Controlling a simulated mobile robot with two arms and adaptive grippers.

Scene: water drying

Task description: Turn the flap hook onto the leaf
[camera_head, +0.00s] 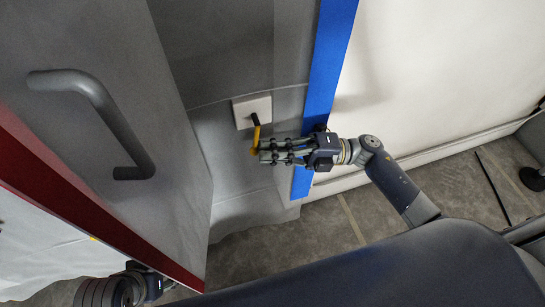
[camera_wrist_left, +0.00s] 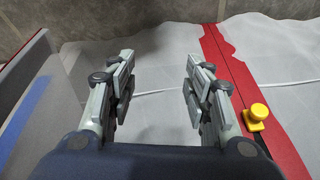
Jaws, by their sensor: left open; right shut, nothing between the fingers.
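The flap hook (camera_head: 256,132) is a yellow bar with a black end on a white square plate, and it hangs downward in the head view. The leaf (camera_head: 130,200) is the grey door panel with a dark bar handle, standing open at left. My right gripper (camera_head: 264,151) is shut and empty at the hook's lower end; I cannot tell whether they touch. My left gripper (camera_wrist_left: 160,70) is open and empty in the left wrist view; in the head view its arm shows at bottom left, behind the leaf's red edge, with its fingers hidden.
A blue vertical strip (camera_head: 327,65) runs beside the plate, with a white wall panel (camera_head: 430,75) to the right. The handle (camera_head: 115,120) sticks out from the leaf. A yellow knob (camera_wrist_left: 257,113) sits on a red band in the left wrist view. Grey floor shows below.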

